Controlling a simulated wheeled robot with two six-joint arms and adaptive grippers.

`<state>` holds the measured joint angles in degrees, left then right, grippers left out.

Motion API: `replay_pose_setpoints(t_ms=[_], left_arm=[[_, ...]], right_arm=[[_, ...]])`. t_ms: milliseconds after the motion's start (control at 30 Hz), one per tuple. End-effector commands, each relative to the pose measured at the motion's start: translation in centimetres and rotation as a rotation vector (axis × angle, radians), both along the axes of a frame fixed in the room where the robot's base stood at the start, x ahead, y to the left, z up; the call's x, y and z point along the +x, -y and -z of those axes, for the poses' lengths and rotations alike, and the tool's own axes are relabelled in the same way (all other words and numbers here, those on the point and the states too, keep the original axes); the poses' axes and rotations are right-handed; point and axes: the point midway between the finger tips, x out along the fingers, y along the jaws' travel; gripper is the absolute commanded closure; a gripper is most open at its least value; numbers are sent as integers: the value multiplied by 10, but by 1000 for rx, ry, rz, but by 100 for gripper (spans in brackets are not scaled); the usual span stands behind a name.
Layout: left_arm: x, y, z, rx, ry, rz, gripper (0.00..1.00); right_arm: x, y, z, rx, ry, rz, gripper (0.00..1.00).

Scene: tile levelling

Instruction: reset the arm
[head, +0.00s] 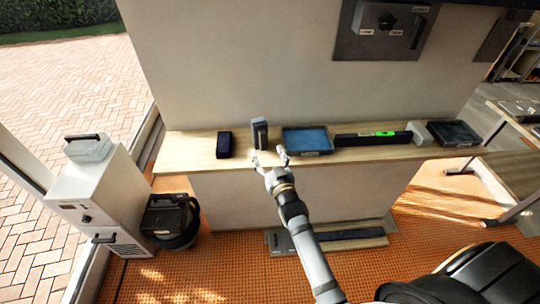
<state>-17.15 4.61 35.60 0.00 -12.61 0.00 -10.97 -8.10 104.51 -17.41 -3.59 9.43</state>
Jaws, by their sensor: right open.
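My right gripper (269,160) is open and empty at the front edge of the wooden shelf (198,148). Its arm reaches up from the lower right. The fingertips are just in front of a grey upright device (259,133), and I cannot tell whether they touch anything. A dark blue-black box (225,144) stands left of that device. A tray with a blue inside (306,140) lies right of the gripper. A black spirit level with a green window (372,138) lies further right. My left gripper is not in view.
A dark tray (454,134) sits at the shelf's right end beside a small grey block (419,134). A white cabinet (103,202) and a black bucket-like container (170,219) stand at the left. A long flat bar (340,236) lies low beneath the shelf. Orange floor (220,275) is open in front.

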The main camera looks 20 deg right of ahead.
Motion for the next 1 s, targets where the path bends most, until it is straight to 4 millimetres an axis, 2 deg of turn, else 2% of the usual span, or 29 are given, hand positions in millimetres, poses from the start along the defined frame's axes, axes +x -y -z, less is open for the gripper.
replay_pose_setpoints(t_ms=[33, 200, 733, 867, 1000], left_arm=[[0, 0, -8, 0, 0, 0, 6], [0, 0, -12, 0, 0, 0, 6], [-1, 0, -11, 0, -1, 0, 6], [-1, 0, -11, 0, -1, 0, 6], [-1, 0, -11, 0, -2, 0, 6]], right_arm=[[-9, -1, -3, 2, -3, -1, 31], [-24, -1, -1, 0, 0, 0, 31], [-26, 0, 1, -2, -10, 1, 31], [-40, 15, 19, -11, -150, 20, 31], [-82, 37, 50, -28, -451, 40, 31]])
